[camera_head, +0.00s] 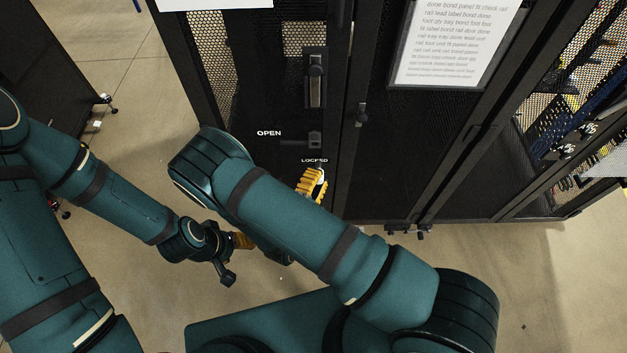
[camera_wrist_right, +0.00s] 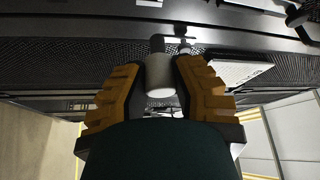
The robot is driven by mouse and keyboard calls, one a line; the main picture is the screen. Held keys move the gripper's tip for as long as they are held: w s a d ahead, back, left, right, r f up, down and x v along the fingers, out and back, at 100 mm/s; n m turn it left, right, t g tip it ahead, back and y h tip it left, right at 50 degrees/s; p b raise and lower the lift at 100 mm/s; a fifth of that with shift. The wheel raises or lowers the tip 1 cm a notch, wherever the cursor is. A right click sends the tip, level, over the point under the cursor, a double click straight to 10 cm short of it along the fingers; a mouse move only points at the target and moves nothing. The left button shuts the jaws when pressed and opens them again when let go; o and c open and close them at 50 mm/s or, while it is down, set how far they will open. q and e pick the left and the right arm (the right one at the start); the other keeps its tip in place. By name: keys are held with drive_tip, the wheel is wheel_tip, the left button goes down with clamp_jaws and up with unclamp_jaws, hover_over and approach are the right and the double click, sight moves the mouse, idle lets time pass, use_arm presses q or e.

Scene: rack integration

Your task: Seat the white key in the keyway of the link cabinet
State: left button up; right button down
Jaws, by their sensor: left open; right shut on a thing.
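The link cabinet (camera_head: 275,100) is a black mesh-door cabinet with a handle and, below it, a dark lock fitting (camera_head: 314,140) between the labels OPEN and LOCKED. My right gripper (camera_head: 314,173) has yellow fingers just below the LOCKED label, partly hidden by my own arm. In the right wrist view it is shut on the white key (camera_wrist_right: 160,76), a pale cylinder with a dark end pointing toward the cabinet front. I cannot tell whether the key touches the keyway. My left gripper (camera_head: 238,258) is open, low and left of the right arm, partly hidden.
A printed sheet (camera_head: 458,42) in a frame hangs on the neighbouring door. Racks with cabling (camera_head: 590,100) stand at the right. Another dark cabinet (camera_head: 70,60) stands at the left. Bare floor (camera_head: 150,90) lies between it and the link cabinet.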

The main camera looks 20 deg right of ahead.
drive_tip(key=shift+s+a+f+n+t, duration=0.15)
drive_tip(key=shift+a+n+t, duration=0.15)
drive_tip(key=shift+n, duration=0.45)
drive_tip(key=shift+s+a+f+n+t, duration=0.1)
drive_tip(key=shift+s+a+n+t, duration=0.15)
drive_tip(key=shift+n, duration=0.5)
drive_tip(key=shift+w+d+b, duration=0.2)
drive_tip(key=shift+w+d, duration=0.1)
drive_tip(key=shift+w, duration=0.65)
drive_tip(key=shift+w+d+b, duration=0.15)
drive_tip(key=shift+w+d, duration=0.1)
drive_tip(key=shift+w, duration=0.65)
drive_tip(key=shift+w+d+b, duration=0.2)
drive_tip(key=shift+w+d, duration=0.1)
drive_tip(key=shift+w, duration=0.65)
drive_tip(key=shift+w+d+b, duration=0.15)
drive_tip(key=shift+w+d, duration=0.1)
drive_tip(key=shift+w, duration=0.65)
drive_tip(key=shift+w+d+b, duration=0.15)
drive_tip(key=shift+w+d, duration=0.1)
drive_tip(key=shift+w, duration=0.6)
drive_tip(key=c, duration=0.8)
unclamp_jaws()
